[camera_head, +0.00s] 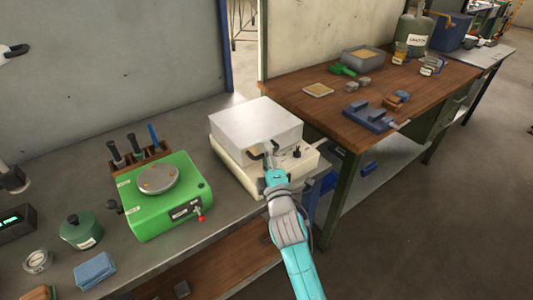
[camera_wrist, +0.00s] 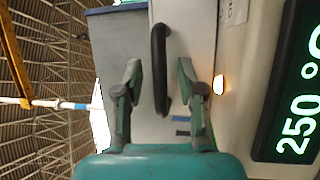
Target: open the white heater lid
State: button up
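The white heater stands on the grey bench, its boxy lid (camera_head: 255,122) lying shut on the cream base (camera_head: 238,172). The lid's black handle (camera_wrist: 159,45) is a curved bar on the front face. My gripper (camera_head: 270,165) is at the front of the heater. In the wrist view my gripper (camera_wrist: 158,80) is open, one finger on each side of the handle. Gaps show between both fingers and the bar. In the head view the gripper partly hides the handle and the heater's front.
A green device with a round plate (camera_head: 158,180) stands left of the heater, with a tool rack (camera_head: 140,160) behind it. A wooden table (camera_head: 310,95) with small items stands to the right. A display (camera_wrist: 298,95) reading 250 °C sits beside the handle in the wrist view.

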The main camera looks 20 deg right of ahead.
jog(key=shift+w, duration=0.3)
grip_shut()
jog(key=shift+r, duration=0.1)
